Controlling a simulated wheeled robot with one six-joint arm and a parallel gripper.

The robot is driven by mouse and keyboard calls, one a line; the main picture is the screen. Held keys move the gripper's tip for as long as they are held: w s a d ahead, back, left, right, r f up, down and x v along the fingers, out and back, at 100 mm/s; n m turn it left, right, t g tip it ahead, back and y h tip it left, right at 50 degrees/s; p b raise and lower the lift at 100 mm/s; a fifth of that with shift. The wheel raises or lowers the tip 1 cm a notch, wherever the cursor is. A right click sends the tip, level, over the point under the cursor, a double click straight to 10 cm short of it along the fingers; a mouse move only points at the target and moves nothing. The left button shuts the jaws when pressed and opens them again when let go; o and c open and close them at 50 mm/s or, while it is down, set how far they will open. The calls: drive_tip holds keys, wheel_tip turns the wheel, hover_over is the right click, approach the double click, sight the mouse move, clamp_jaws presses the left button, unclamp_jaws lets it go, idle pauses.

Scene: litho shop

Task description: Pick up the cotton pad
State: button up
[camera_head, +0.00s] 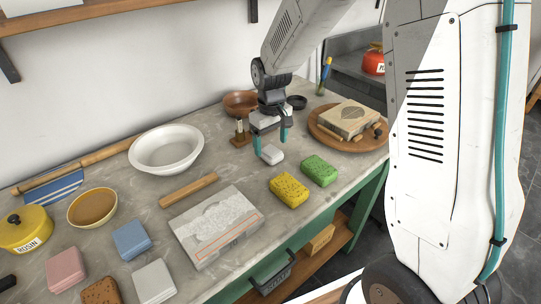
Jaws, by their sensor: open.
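A small white pad (271,155), which looks like the cotton pad, lies on the grey stone counter (232,178). My gripper (270,145) points down over it, with its two teal fingers apart, one to the left and one to the right behind it. The fingers are open with nothing visibly held. I cannot tell from this view whether the fingertips touch the pad or the counter.
Yellow (289,189) and green (319,170) sponges lie to the right front. A wooden stand (240,137) is close on the left, with a brown bowl (240,103) behind. A round board (365,143) carries a block at the right. A litho stone (214,228) lies in front.

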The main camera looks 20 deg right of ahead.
sight(272, 151)
wheel_tip(272, 151, down, 4)
drive_tip(key=shift+s+r, duration=0.1)
drive_tip(key=shift+r, duration=0.1)
drive_tip(key=c, duration=1.1)
wheel_tip(272, 151, up, 10)
drive_tip(key=shift+r, duration=0.1)
drive_tip(key=shift+o, duration=0.6)
